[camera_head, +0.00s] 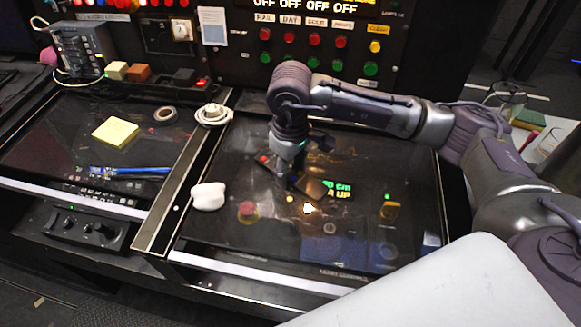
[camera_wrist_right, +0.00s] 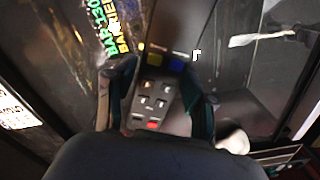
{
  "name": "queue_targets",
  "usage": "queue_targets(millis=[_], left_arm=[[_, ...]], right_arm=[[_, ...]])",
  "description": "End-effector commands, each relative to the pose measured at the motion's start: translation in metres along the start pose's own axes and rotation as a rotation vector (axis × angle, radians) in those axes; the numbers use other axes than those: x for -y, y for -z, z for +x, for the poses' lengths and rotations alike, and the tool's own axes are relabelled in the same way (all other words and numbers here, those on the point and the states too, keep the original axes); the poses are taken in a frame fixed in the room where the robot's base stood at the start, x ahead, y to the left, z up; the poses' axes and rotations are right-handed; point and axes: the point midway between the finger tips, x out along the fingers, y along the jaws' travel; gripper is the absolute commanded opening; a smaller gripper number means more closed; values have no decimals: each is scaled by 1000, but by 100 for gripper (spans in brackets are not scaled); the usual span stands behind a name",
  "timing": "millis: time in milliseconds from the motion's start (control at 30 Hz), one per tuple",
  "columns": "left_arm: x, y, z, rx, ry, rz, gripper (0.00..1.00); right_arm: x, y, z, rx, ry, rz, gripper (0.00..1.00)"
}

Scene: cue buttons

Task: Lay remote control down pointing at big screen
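A dark remote control (camera_head: 312,187) with small buttons is at my right gripper (camera_head: 294,176), over the right dark glossy panel (camera_head: 350,240). In the right wrist view the remote (camera_wrist_right: 155,98) lies lengthwise between the two fingers of the right gripper (camera_wrist_right: 158,75). The fingers look closed on its sides. A red button is at its near end, and yellow and blue buttons at its far end. Whether it touches the panel I cannot tell. Lit green lettering (camera_head: 338,189) shows beside it. Which surface is the big screen is unclear. My left gripper is out of view.
A white object (camera_head: 208,196) lies left of the remote. A button console (camera_head: 310,50) stands behind. The panel's front right is mostly clear.

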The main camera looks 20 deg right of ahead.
Motion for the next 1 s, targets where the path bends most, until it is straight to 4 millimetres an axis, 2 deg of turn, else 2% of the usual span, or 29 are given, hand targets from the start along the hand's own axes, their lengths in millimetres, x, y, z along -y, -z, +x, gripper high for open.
queue_targets(millis=[33, 67, 367, 467, 533, 1000], left_arm=[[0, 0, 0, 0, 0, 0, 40], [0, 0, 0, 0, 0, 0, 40], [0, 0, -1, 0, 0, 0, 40], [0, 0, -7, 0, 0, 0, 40], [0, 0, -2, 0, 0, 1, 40], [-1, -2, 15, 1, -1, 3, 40]], right_arm=[[0, 0, 0, 0, 0, 0, 67], [0, 0, 0, 0, 0, 0, 72], [0, 0, -1, 0, 0, 1, 72], [0, 0, -6, 0, 0, 1, 72], [0, 1, -11, -4, 0, 1, 72], [0, 1, -105, -4, -1, 0, 72]])
